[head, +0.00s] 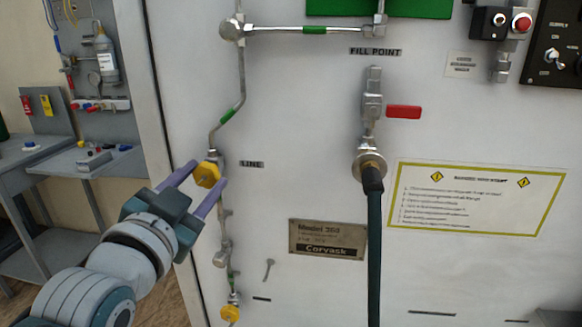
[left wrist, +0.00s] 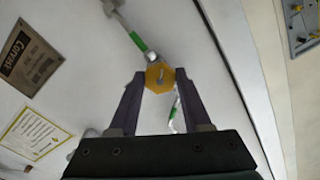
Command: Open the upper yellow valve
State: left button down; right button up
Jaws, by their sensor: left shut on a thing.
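The upper yellow valve (head: 207,174) is a yellow knob on the thin metal pipe line at the left of the white panel, beside the LINE label. My left gripper (head: 205,182) is at it, with one purple finger on each side of the knob, shut on it. In the left wrist view the yellow knob (left wrist: 160,77) sits between the two fingertips (left wrist: 160,84). A second, lower yellow valve (head: 230,313) is on the same pipe near the bottom of the head view. My right gripper is not in view.
A red-handled valve (head: 403,112) and a dark green hose (head: 374,250) are to the right on the panel. A Corvask plate (head: 327,240) and a yellow-bordered notice (head: 478,199) are flat on it. A grey workbench (head: 85,160) stands at the left.

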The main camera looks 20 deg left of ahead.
pick_arm(q)
jog(key=n+p, duration=0.1)
jog(key=n, duration=0.3)
jog(key=shift+n+p, duration=0.55)
jog(key=shift+n, duration=1.95)
jog(key=shift+c, duration=1.8)
grip_release()
jog(key=v, duration=1)
jog(key=shift+p, duration=0.3)
jog(key=shift+w, duration=0.1)
